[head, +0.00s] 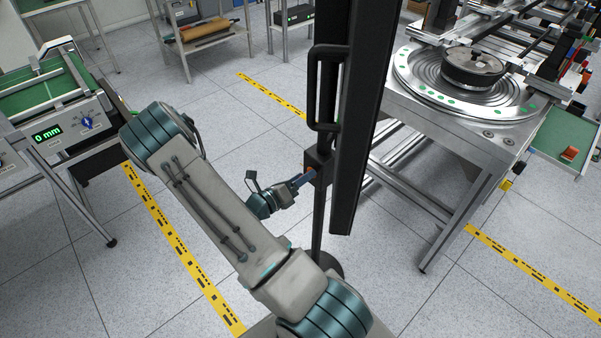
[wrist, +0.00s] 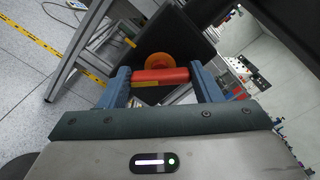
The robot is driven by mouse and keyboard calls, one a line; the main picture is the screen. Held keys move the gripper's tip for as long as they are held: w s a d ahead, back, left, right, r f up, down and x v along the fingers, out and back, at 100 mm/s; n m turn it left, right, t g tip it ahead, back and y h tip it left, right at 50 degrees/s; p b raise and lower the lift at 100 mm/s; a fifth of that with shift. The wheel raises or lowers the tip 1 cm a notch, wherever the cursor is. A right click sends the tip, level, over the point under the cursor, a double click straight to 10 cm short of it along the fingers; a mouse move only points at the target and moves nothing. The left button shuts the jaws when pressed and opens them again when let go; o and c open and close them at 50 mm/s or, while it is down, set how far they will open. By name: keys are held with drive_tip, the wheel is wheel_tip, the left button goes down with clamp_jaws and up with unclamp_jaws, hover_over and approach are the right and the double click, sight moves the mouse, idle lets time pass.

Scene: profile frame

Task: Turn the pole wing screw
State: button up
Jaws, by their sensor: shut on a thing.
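The pole wing screw shows in the wrist view as a red bar (wrist: 160,76) with a round orange part (wrist: 160,61) behind it. My gripper (wrist: 163,83) has one blue finger at each end of the red bar and is shut on it. In the head view, my gripper (head: 302,180) reaches from the left to a dark block (head: 318,165) on the thin dark pole (head: 318,225). Only a small orange bit of the screw (head: 311,174) shows there. How far the screw is turned cannot be told.
A tall black frame panel (head: 362,120) with a handle (head: 313,90) stands beside the pole. A machine with a round turntable (head: 410,75) stands at the right. A bench with a green top and a "0 mm" display (head: 47,133) stands at the left.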

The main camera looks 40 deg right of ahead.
drive_tip(key=shift+n+p, duration=2)
drive_tip(key=shift+n, duration=1.6)
drive_tip(key=shift+f, duration=0.1)
drive_tip(key=o, duration=1)
drive_tip(key=s+a+b, duration=0.1)
drive_tip(key=a+b, duration=0.1)
drive_tip(key=a, duration=1.1)
drive_tip(key=shift+a+b, duration=0.35)
drive_tip(key=shift+a, duration=0.05)
